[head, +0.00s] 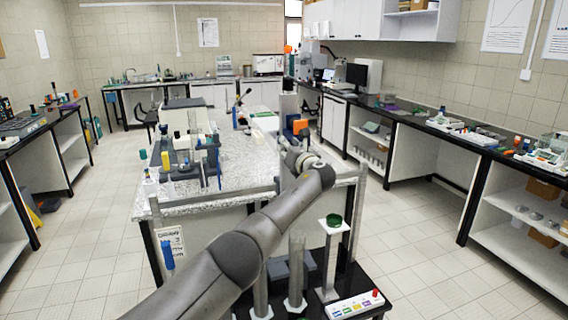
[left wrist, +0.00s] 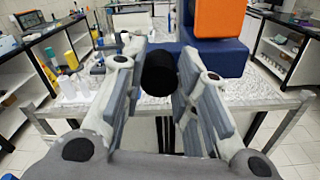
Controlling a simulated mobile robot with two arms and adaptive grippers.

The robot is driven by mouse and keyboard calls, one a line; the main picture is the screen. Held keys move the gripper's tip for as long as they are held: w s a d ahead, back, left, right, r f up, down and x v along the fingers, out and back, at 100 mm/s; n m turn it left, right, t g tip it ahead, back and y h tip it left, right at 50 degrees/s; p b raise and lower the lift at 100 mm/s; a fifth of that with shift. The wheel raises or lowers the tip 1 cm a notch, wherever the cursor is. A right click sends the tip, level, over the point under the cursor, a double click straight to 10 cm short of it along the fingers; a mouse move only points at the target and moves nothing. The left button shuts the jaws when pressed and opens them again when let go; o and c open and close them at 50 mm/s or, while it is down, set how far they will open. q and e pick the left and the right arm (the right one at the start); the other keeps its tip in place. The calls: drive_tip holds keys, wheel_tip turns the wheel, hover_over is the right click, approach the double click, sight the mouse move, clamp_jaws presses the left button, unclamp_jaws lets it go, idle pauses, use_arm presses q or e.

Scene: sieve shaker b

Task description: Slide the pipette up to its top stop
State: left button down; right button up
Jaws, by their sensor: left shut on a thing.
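My left gripper (head: 298,160) is at the near end of the speckled bench. In the left wrist view, its fingers (left wrist: 160,82) stand on both sides of a black round knob (left wrist: 160,73) and are shut on it. Behind the knob is a blue block (left wrist: 222,58) with an orange-faced part (left wrist: 220,18) above. The same orange part (head: 301,126) shows just beyond the gripper in the head view. I take this assembly to be the pipette slide, but the pipette's tip and the top stop cannot be made out. My right gripper is out of view.
The speckled bench (head: 185,206) carries bottles and a blue-and-grey rack at its left. A black low table (head: 362,276) in front holds clear cylinders, a stand with a green dish (head: 334,221) and a panel with coloured buttons (head: 355,304). Floor is clear to the right.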

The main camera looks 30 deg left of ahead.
use_arm(q)
drive_tip(key=shift+r, duration=1)
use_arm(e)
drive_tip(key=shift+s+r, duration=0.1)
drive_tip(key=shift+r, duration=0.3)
use_arm(q)
drive_tip(key=shift+r, duration=0.1)
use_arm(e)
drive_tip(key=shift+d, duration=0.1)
use_arm(q)
drive_tip(key=c, duration=1.5)
unclamp_jaws()
drive_tip(key=o, duration=0.4)
drive_tip(key=shift+c, duration=0.2)
drive_tip(key=shift+f, duration=0.3)
drive_tip(key=v, duration=1.2)
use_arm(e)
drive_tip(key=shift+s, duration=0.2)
